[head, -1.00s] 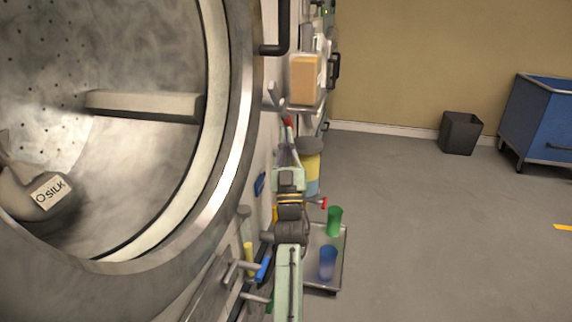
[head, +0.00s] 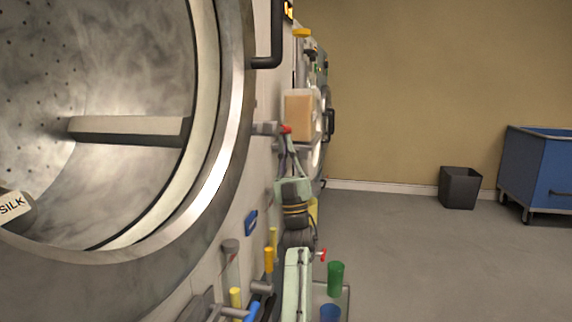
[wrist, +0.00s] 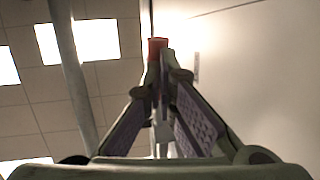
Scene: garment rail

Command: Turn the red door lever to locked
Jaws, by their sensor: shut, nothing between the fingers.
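The red-tipped door lever (head: 286,129) sticks out from the machine front, right of the big round drum opening. Its grey part (head: 265,128) lies roughly level with the red tip. My gripper (head: 289,141) points up from below, its fingertips at or just under the red tip; I cannot tell for sure whether they touch. In the wrist view the red tip (wrist: 157,46) shows just beyond my closed fingertips (wrist: 162,78). My gripper is shut and holds nothing. The lever's pivot is hard to make out.
A dispenser with orange-brown contents (head: 300,117) and a black handle (head: 330,122) are close behind the lever. Yellow and blue handles (head: 251,309) stick out low on the machine. A green cup (head: 335,278) and a blue cup (head: 330,313) stand at lower right.

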